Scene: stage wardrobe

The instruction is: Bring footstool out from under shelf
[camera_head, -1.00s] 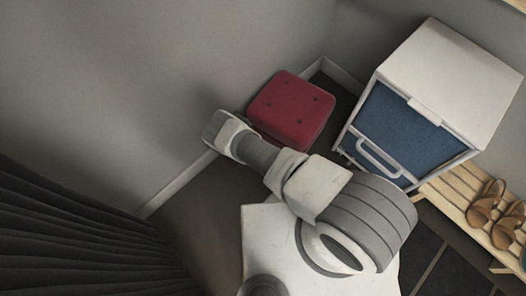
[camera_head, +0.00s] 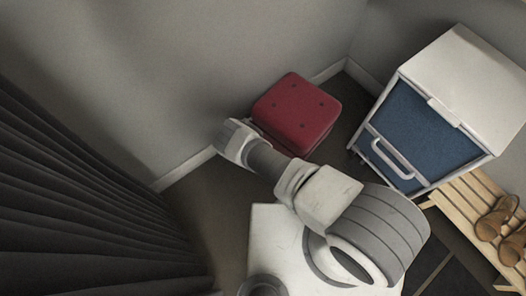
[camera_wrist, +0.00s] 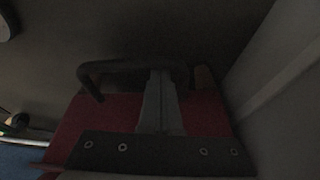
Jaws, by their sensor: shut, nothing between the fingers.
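The footstool (camera_head: 297,112) is a red, button-tufted cube in the head view. It stands on the floor near the wall corner, left of the cabinet, with nothing over its top. My arm covers its lower front. In the dim wrist view, its red surface (camera_wrist: 205,115) fills the lower middle. A dark handle-like bar (camera_wrist: 105,68) crosses just above it. My gripper (camera_wrist: 162,85) is shut at the middle of the wrist view, close to the bar and over the red surface. I cannot tell whether it touches the bar. The head view hides the fingertips.
A white cabinet (camera_head: 462,80) with a blue front and handle stands right of the footstool. A slatted wooden rack (camera_head: 470,205) with brown shoes (camera_head: 497,217) is at the lower right. A dark curtain (camera_head: 90,200) hangs at left. Some floor (camera_head: 205,195) is clear between curtain and arm.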

